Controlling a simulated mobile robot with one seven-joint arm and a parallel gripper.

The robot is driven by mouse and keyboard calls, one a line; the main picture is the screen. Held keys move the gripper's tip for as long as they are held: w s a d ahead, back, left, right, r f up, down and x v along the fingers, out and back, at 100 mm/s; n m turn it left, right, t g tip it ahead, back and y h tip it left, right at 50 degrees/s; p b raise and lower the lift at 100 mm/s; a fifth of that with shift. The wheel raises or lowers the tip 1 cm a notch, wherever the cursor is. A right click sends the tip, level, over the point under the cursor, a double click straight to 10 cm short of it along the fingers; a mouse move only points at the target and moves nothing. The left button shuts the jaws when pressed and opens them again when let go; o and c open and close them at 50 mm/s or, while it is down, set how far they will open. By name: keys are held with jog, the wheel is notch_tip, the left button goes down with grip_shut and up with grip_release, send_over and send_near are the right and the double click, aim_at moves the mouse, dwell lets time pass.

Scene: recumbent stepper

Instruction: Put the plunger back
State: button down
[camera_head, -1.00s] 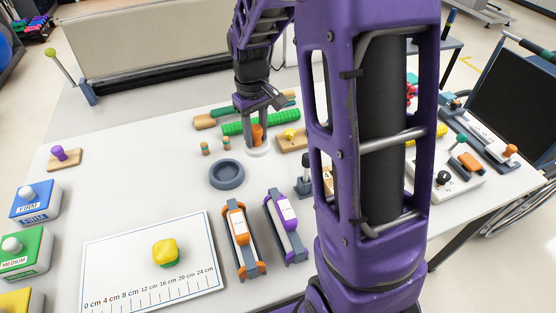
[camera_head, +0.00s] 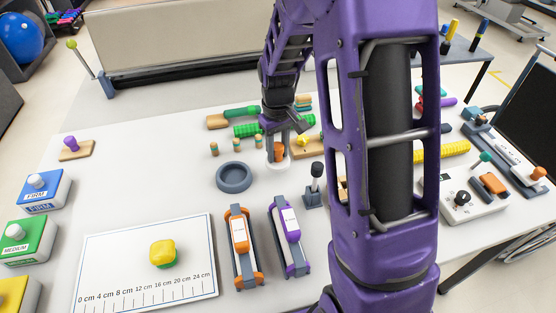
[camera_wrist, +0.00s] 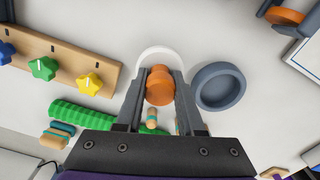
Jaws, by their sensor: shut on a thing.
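My gripper (camera_head: 278,152) is shut on an orange knob-shaped piece, which I take to be the plunger (camera_wrist: 159,86). Its orange top shows between the two fingers in the wrist view. A white round part (camera_wrist: 158,52) shows just beyond and below the orange piece; I cannot tell whether it is joined to it. In the head view the white part is right under the fingertips, and the fingers partly hide the orange piece. A dark grey round ring or dish (camera_head: 234,177) lies on the table close by; it also shows to the right of my gripper in the wrist view (camera_wrist: 219,87).
A wooden board with star knobs (camera_wrist: 89,84) and a green ridged roller (camera_wrist: 80,115) are close to my gripper. Small striped pegs (camera_head: 213,148) stand nearby. An upright grey lever (camera_head: 314,185) and orange and purple holders (camera_head: 240,247) stand in front. Table space left of the ring is clear.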

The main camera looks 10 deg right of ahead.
aim_at(278, 160)
jog(key=shift+f, duration=1.55)
jog(key=shift+f+b, duration=0.1)
jog(key=shift+b, duration=0.2)
jog(key=shift+f, duration=0.15)
jog(key=c, duration=0.5)
grip_release()
notch_tip(278, 160, up, 13)
jog(key=shift+f+p, duration=0.2)
jog(key=shift+p, duration=0.95)
